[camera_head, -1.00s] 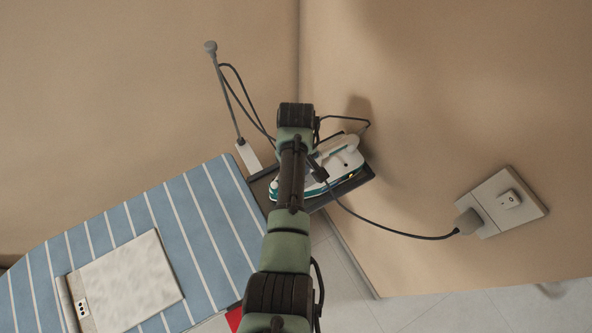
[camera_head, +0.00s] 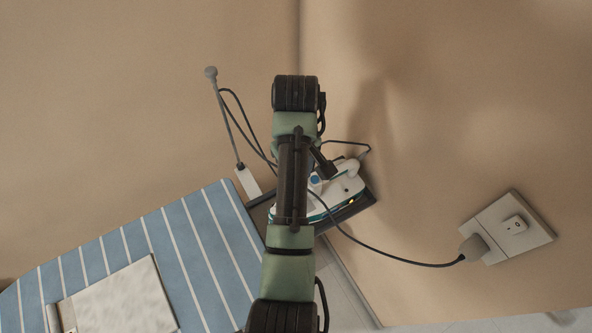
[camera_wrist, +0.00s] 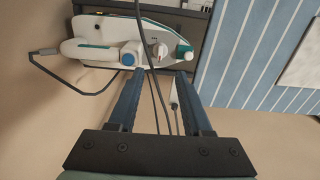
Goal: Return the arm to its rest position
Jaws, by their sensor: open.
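My arm (camera_head: 292,180) reaches up the middle of the head view, where its gripper cannot be made out. In the wrist view my gripper (camera_wrist: 159,74) is open, its two dark blue fingers apart with nothing held between them. A white and teal iron (camera_wrist: 100,53) lies beyond the fingertips, and a dark cord passes in front of it. In the head view the iron (camera_head: 346,187) sits on a dark tray (camera_head: 357,210), partly hidden by my arm.
A blue striped ironing board (camera_head: 205,240) bears a pale folded cloth (camera_head: 125,300) at lower left. A cord runs from the iron to a wall socket (camera_head: 508,228) at right. A thin grey post (camera_head: 228,115) carries another cord. Beige walls meet behind my arm.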

